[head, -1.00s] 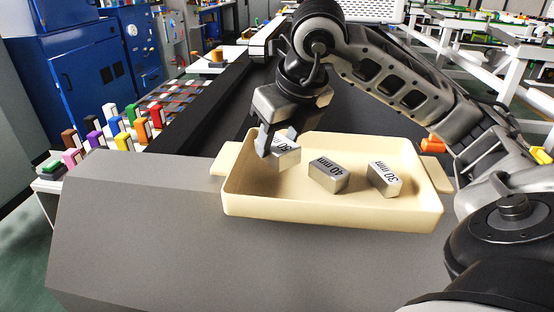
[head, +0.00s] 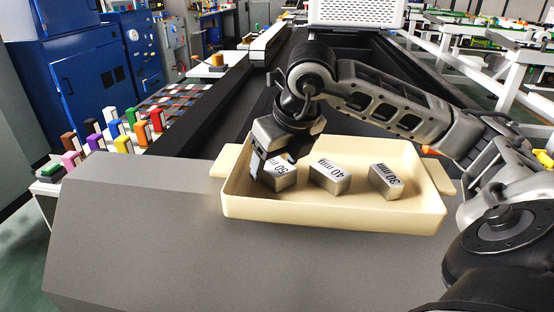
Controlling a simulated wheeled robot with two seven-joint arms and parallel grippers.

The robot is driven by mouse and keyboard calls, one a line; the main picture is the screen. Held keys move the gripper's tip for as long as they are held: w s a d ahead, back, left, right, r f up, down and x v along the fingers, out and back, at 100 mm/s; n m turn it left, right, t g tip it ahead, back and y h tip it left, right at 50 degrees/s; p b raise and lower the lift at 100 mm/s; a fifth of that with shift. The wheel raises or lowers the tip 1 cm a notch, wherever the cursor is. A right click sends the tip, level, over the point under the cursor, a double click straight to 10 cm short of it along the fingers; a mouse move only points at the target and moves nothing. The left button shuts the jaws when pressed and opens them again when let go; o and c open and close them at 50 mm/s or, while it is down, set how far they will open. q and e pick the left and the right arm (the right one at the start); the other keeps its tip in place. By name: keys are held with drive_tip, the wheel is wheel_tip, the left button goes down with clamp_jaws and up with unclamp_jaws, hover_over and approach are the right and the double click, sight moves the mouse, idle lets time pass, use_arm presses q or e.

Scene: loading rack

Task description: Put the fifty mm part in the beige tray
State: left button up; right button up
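The part marked 50 mm (head: 281,179) is a grey metal block lying at the left in the beige tray (head: 335,213), label up. The 40 mm part (head: 330,178) and the 30 mm part (head: 386,182) lie to its right in the same tray. My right gripper (head: 280,163) is over the 50 mm part, pointing down. Its fingers look spread, one at the block's left and one behind its right side, with the label showing between them. Contact with the block is hard to tell. My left gripper is not in view.
The tray sits on a dark grey surface (head: 150,215) with bare room to the left and in front. Several coloured blocks (head: 122,140) stand on a side table at the left. A dark conveyor bed runs behind the tray.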

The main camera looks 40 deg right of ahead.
drive_tip(key=shift+r+p, duration=0.3)
drive_tip(key=p+v, duration=0.1)
drive_tip(key=v, duration=1)
drive_tip(key=shift+s+r+p, duration=0.3)
drive_tip(key=shift+p, duration=0.05)
drive_tip(key=shift+a, duration=0.1)
